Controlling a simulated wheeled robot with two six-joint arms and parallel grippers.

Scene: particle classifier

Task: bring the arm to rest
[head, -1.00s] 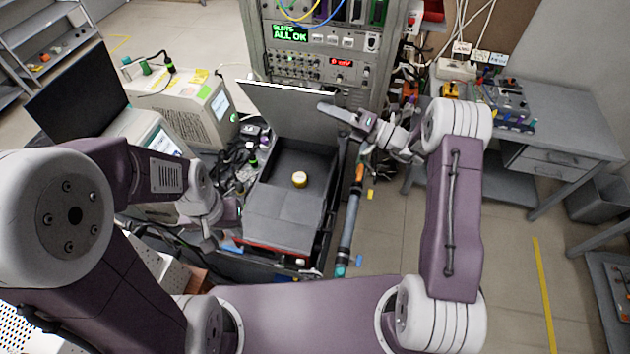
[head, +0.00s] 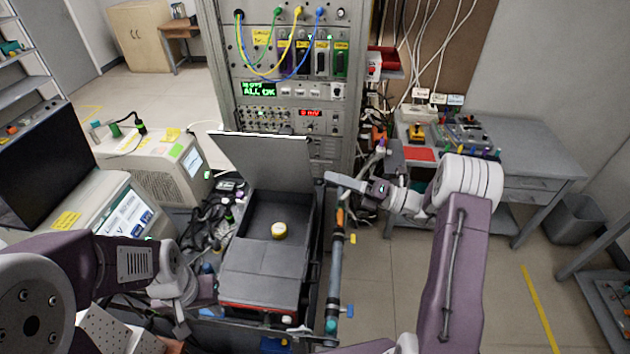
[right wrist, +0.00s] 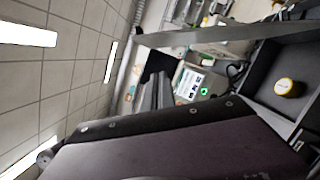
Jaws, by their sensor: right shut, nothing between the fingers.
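My right gripper (head: 330,178) is shut with nothing in it. It is in the air just right of the raised grey lid (head: 265,155) of a dark open box (head: 245,250), pointing left in the head view. My left gripper (head: 208,296) is low beside the box's left side; its fingers are too small and covered to read. A small yellow-topped round container (head: 279,230) sits inside the box, touched by neither gripper. It also shows in the right wrist view (right wrist: 287,87), where my own arm link fills the lower part and no fingers show.
An instrument rack (head: 275,100) with cables stands behind the box. A grey desk (head: 530,150) with tools is at the right. A pipe with valves (head: 335,270) stands right of the box. Monitors and cables crowd the left.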

